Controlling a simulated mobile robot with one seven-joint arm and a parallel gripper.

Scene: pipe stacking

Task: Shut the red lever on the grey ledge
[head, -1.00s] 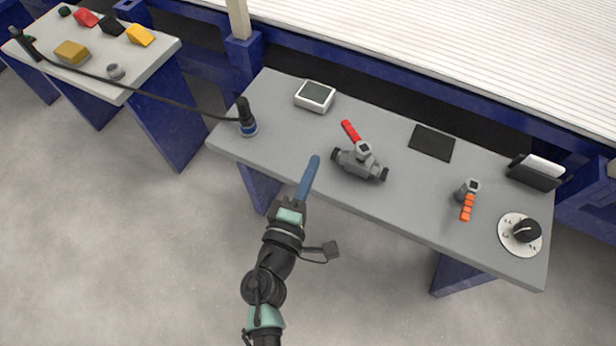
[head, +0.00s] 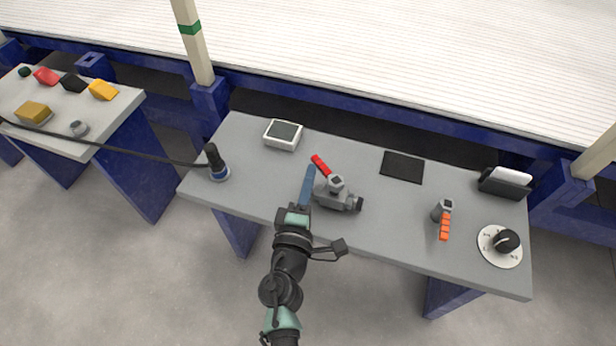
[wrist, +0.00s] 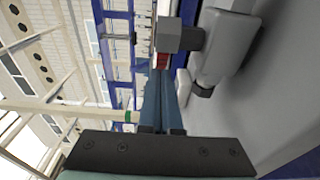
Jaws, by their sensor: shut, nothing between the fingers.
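The red lever (head: 321,166) is on top of a grey valve (head: 335,198) lying on the grey ledge (head: 390,220). The lever points back and left from the valve's square grey hub, at an angle to the valve body. My gripper (head: 309,171), with long blue fingers, is shut and empty. Its fingertips are just left of the lever, near its free end; I cannot tell whether they touch it. In the wrist view a small part of the red lever (wrist: 161,62) shows just beyond the fingertips, beside the grey hub (wrist: 179,34).
A white-framed box (head: 283,134) stands behind left, and a dark cylinder with a hose (head: 215,165) at the left end. A black pad (head: 402,167), an orange-handled valve (head: 444,220) and a dial (head: 500,245) are to the right. The front left of the ledge is clear.

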